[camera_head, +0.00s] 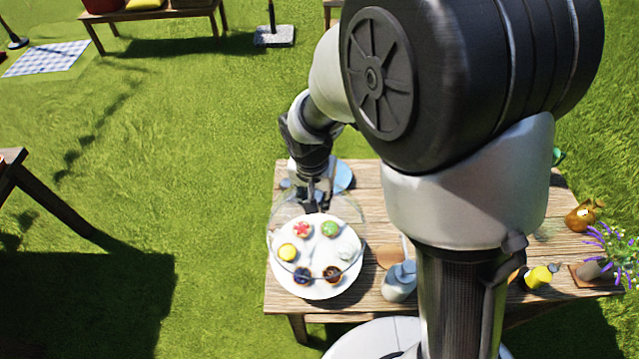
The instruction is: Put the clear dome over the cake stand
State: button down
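The white cake stand (318,291) is on the left part of the wooden table, with several colourful cupcakes on its plate. The clear dome (349,212) shows as a faint see-through outline over the cupcakes, its lower rim crossing the plate in the picture. I cannot tell whether the rim touches the plate or hangs above it. My gripper (315,207) points down at the top of the dome, with its fingers closed at the dome's top. The knob is mostly hidden by the fingers.
A grey-white bottle (399,283) and a round brown item (389,257) stand right of the stand. A blue plate (343,176) lies behind my gripper. A yellow item (540,277), a brown pot (580,217) and purple flowers (612,246) are at the right. My arm hides the table's middle.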

jog(key=shift+s+a, duration=0.15)
jog(key=shift+s, duration=0.05)
jog(key=shift+w+f+b, duration=0.1)
jog(key=shift+f+b, duration=0.35)
jog(key=shift+f, duration=0.2)
notch_tip(320, 180, down, 11)
jog(key=b, duration=1)
jog(key=shift+f+b, duration=0.45)
jog(key=shift+f, duration=0.1)
jog(key=c, duration=1.2)
grip_release()
